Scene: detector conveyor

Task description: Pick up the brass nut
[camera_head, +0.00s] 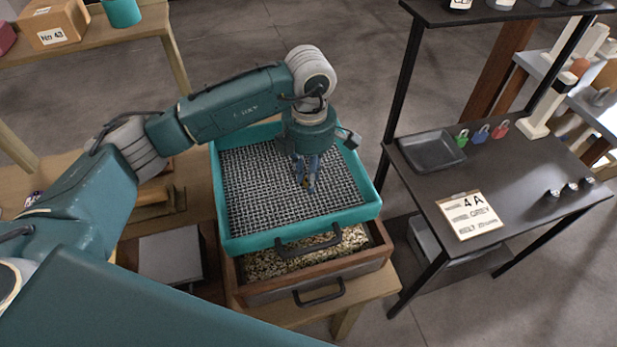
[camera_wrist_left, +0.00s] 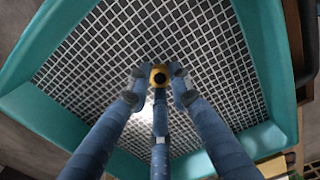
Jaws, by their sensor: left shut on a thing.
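The brass nut (camera_wrist_left: 159,75) shows in the left wrist view as a yellow ring with a dark hole. My left gripper (camera_wrist_left: 160,88) is shut on it, with blue fingers around it. In the head view my left gripper (camera_head: 306,186) points down over the mesh of the teal sieve tray (camera_head: 358,215), and the nut is too small to make out clearly there. I cannot tell whether the nut still touches the mesh. My right gripper is in neither view.
The sieve tray sits on a wooden drawer box (camera_head: 270,290) holding grainy material. A cardboard box (camera_head: 52,24) stands at the back left.

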